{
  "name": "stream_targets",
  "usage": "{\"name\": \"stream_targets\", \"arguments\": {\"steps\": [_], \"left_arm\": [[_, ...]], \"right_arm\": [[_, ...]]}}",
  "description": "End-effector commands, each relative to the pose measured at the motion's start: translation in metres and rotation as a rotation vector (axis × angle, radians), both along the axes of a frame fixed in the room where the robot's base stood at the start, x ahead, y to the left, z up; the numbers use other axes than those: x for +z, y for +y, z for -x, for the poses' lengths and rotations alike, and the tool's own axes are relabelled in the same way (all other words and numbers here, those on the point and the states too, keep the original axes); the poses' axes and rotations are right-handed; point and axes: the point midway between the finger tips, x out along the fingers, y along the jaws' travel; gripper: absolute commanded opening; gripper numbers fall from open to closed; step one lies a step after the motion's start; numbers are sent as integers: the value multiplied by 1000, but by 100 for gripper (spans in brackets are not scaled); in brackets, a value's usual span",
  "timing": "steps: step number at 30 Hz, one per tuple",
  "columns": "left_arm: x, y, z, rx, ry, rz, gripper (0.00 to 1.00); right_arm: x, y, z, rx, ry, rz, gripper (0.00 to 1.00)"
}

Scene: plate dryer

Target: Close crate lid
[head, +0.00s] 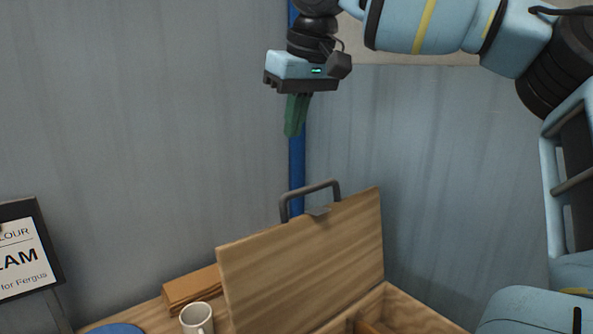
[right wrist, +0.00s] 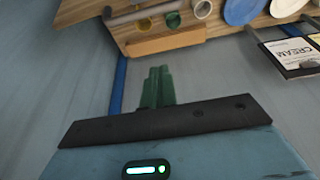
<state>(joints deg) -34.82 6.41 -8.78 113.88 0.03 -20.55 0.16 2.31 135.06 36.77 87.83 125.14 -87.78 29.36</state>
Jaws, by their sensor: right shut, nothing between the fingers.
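The wooden crate (head: 400,312) is at the bottom right of the head view, cut off by the frame edge. Its wooden lid (head: 305,262) stands up, open, with a grey metal handle (head: 283,207) on its top edge. My right gripper (head: 292,134) is above the lid, pointing down, apart from the handle. Its green fingers are shut with nothing between them; they also show in the right wrist view (right wrist: 157,88). My left gripper is in neither view.
A white mug (head: 197,318) and a brown wooden block (head: 190,288) stand left of the lid. A blue plate (head: 118,329) lies nearer the left. A framed sign (head: 22,255) stands at the far left. A grey wall and a blue post (head: 297,165) are behind.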

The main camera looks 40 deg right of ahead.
Motion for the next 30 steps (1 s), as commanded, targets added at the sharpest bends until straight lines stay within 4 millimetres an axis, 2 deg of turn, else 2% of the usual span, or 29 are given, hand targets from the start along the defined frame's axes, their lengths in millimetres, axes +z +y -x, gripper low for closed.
{"name": "stream_targets", "arguments": {"steps": [5,10,24,30], "left_arm": [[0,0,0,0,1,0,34],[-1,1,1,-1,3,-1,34],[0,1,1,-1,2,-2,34],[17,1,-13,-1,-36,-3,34]], "right_arm": [[-1,0,0,0,0,0,0],[-15,-1,-4,1,3,1,0],[-96,-3,-30,0,4,1,0],[-89,-1,-4,2,-8,-1,0]]}}
